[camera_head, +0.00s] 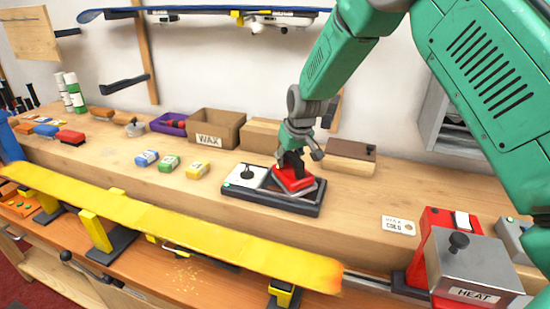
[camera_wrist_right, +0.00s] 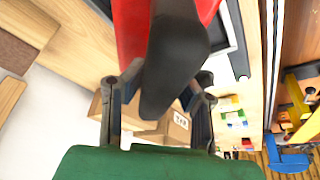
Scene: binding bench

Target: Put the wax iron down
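The wax iron (camera_head: 292,180) is red with a black handle. It sits at or just over the right part of a dark stand (camera_head: 310,209) on the bench; I cannot tell whether it fully touches. My right gripper (camera_head: 296,157) comes down from above with its fingers on both sides of the black handle. In the right wrist view, the handle (camera_wrist_right: 175,55) lies between the fingers of the right gripper (camera_wrist_right: 168,85), which appear closed on it. The red iron body (camera_wrist_right: 132,25) shows beyond. My left gripper is not in view.
A yellow ski (camera_head: 180,222) lies along the bench front. Wax blocks (camera_head: 169,163), a cardboard wax box (camera_head: 215,128) and a wooden block (camera_head: 350,160) surround the stand. A red-grey heat unit (camera_head: 470,265) and a small card (camera_head: 398,225) are to the right.

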